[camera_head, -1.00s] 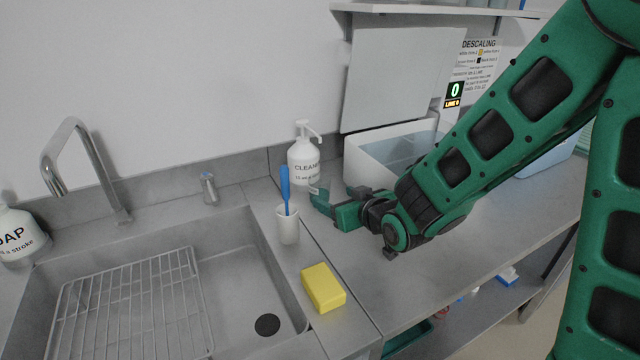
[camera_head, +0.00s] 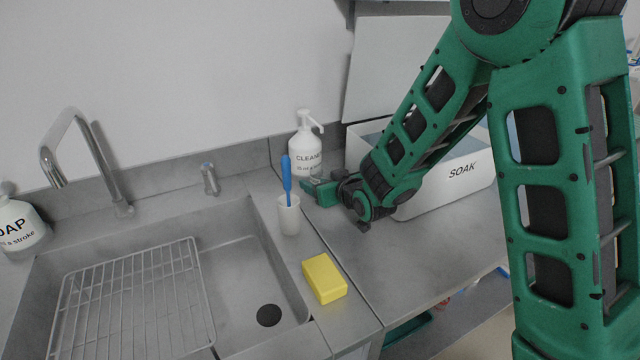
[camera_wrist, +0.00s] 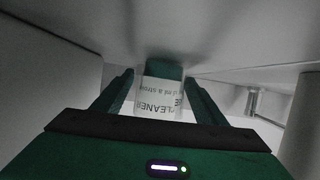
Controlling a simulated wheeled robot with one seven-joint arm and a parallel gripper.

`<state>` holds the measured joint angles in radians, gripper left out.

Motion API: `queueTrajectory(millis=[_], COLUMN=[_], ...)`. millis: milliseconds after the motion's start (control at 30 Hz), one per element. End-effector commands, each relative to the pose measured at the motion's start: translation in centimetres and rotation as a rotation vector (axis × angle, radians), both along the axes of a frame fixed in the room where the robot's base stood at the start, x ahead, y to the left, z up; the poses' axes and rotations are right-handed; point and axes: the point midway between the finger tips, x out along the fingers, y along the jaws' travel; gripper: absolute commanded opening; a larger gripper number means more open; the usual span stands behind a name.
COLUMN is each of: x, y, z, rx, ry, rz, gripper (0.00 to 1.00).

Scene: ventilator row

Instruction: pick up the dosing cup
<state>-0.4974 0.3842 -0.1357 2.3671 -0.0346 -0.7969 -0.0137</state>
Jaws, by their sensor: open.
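In the head view, my gripper (camera_head: 318,190) is low over the counter, in front of the white cleaner pump bottle (camera_head: 304,150), and hides its lower part. The wrist view shows the two fingers of my gripper (camera_wrist: 160,84) apart. Between them in the picture is the cleaner bottle's label (camera_wrist: 157,100), upside down, with a green patch (camera_wrist: 163,68) beside it. I cannot tell whether that patch belongs to the bottle. I cannot clearly make out a dosing cup. A white cup (camera_head: 289,218) with a blue-handled tool (camera_head: 286,178) stands left of my gripper.
A white bin marked SOAK (camera_head: 460,172) stands behind and right of my forearm. A yellow sponge (camera_head: 324,279) lies on the sink's right rim. The sink (camera_head: 235,262) with a wire rack (camera_head: 135,300) is at left. The counter front of my gripper is clear.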

Motion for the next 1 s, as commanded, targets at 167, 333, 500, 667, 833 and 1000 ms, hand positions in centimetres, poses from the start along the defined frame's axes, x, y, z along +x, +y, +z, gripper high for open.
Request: queueTrajectory(millis=[167,333,500,667,833,1000], x=[0.77,0.77,0.76,0.76,0.75,0.77], y=[0.3,0.31,0.31,0.33,0.33,0.35], z=[-0.35,-0.33,-0.32,-0.3,-0.27,0.02], rx=[0.0,0.0,0.0,0.0,0.0,0.001], ry=[0.0,0.0,0.0,-0.001,-0.001,-0.002], rz=[0.0,0.0,0.0,0.0,0.0,0.0], gripper=[0.66,0.66,0.27,0.17,0.17,0.17])
